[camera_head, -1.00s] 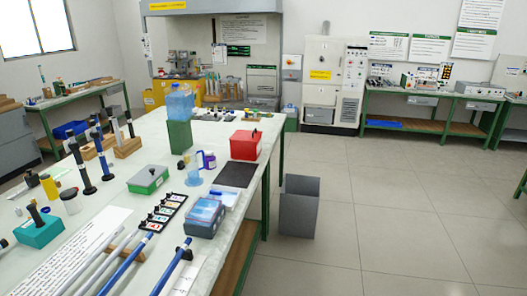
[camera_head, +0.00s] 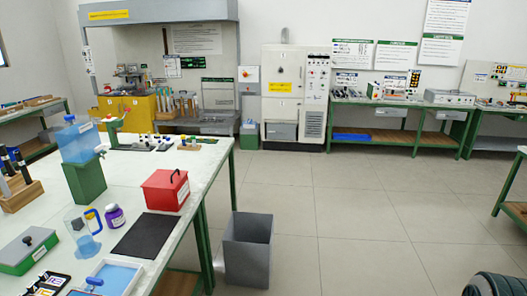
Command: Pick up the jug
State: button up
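A clear jug with a bluish lower part (camera_head: 84,242) stands upright on the near white table (camera_head: 190,160), left of centre, with a blue handle on its upper right side. A small purple jar (camera_head: 114,216) stands just right of it. A blue water container with a tap (camera_head: 78,140) stands on a green block (camera_head: 85,180) behind it. My gripper is not in view, so its state and distance from the jug do not show.
A black mat (camera_head: 148,235) and red box (camera_head: 165,190) lie right of the jug. A green box (camera_head: 27,250) and blue-filled tray (camera_head: 113,277) are nearer. A grey bin (camera_head: 247,250) stands beside the table. The floor to the right (camera_head: 360,220) is mostly clear.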

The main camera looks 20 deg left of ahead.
aim_at(75, 222)
jog(key=u, duration=0.3)
jog(key=i, duration=1.55)
jog(key=u, duration=1.35)
jog(key=i, duration=0.85)
jog(key=u, duration=1.45)
jog(key=i, duration=0.5)
jog(key=u, duration=0.35)
